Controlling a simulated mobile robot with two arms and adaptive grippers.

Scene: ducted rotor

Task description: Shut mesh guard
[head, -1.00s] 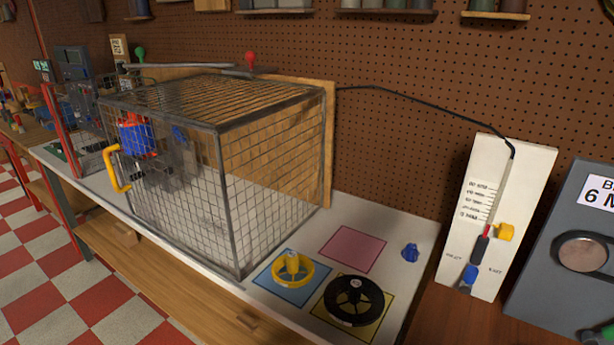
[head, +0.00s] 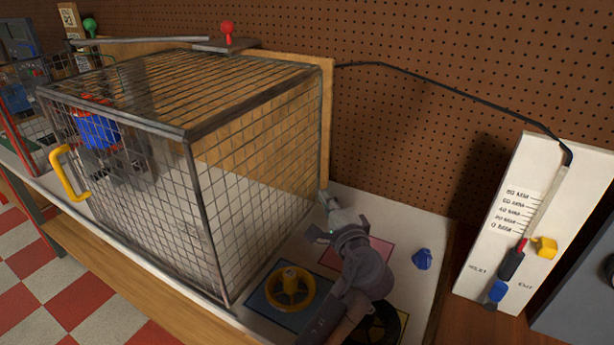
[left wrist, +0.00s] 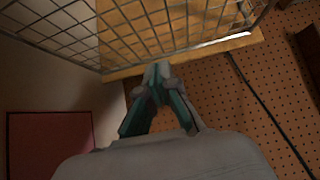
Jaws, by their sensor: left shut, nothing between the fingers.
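The mesh guard (head: 255,170) is a box-shaped wire cage with dark metal edges on the white bench top, against a wooden backboard (head: 326,130). Its yellow handle (head: 68,172) is on the front face at the left. Behind the mesh is a blue and red device (head: 98,130), partly hidden. My left gripper (head: 324,196) is shut and empty, low beside the cage's rear right edge by the backboard. In the left wrist view, its fingertips (left wrist: 157,70) are close to the mesh (left wrist: 185,22) and the board's edge; I cannot tell whether they touch.
A yellow wheel (head: 290,288) sits on a blue square. A black wheel (head: 385,325) and a pink square (head: 340,256) are partly covered by my arm. A blue knob (head: 422,259) lies right of them. A white gauge panel (head: 535,215) with a black cable stands at right.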

